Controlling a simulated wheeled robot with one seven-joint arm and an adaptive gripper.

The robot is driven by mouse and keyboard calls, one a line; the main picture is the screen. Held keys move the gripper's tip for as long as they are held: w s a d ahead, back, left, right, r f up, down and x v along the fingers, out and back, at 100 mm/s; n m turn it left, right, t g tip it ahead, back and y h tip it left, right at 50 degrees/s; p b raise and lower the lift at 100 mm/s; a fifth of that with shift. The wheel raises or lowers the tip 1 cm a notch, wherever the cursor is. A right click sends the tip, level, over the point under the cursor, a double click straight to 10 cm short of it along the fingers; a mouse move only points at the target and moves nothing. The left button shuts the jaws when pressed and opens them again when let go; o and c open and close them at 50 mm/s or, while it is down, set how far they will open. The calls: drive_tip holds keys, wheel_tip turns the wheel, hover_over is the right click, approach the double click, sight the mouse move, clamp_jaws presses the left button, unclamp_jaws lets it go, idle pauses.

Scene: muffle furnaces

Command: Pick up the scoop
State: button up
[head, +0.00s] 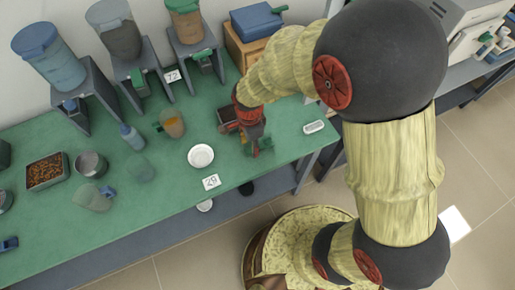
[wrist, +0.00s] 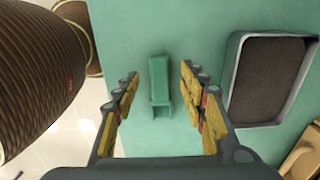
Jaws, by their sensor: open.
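The scoop (wrist: 159,85) looks like a small, narrow green piece with a hollow near its lower end. It lies on the green tabletop between my fingers in the wrist view, lengthwise along the picture. My gripper (wrist: 158,100) is open, one finger on each side of the scoop, with clear gaps to both. I cannot tell the exact height of the fingertips above the table. In the head view my gripper (head: 254,143) points down near the front edge of the green table, and it hides most of the scoop.
A tray with dark contents (wrist: 233,80) lies just right of my fingers in the wrist view. In the head view a white bowl (head: 200,156) and a jug of orange contents (head: 172,125) stand to the left. A small white item (head: 314,127) lies right. Dispensers line the back.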

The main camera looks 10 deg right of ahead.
wheel_tip(320, 180, down, 2)
drive_tip(key=shift+r, duration=0.1)
drive_tip(key=shift+c, duration=0.4)
drive_tip(key=c, duration=0.9)
drive_tip(key=shift+c, duration=0.3)
